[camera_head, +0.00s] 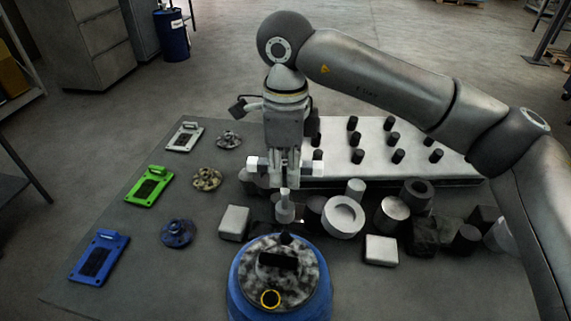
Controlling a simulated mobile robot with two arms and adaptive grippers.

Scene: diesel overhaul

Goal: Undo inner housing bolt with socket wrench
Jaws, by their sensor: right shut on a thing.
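A blue round housing (234,291) stands at the bottom centre, with a mottled grey and black top face (298,286). My right gripper (285,180) points down above the far side of the housing. It is shut on a pale grey tool (285,210), which looks like the socket wrench and hangs upright. The tool's lower end is near the housing's far edge; I cannot tell whether it touches a bolt. My left gripper is not in view.
A white board with several black pegs (352,123) lies behind. Several grey and dark blocks and cylinders crowd the right, including a white ring (343,217). Green (149,186), blue (99,257) and white (184,137) plates lie left. Bare table shows at lower left.

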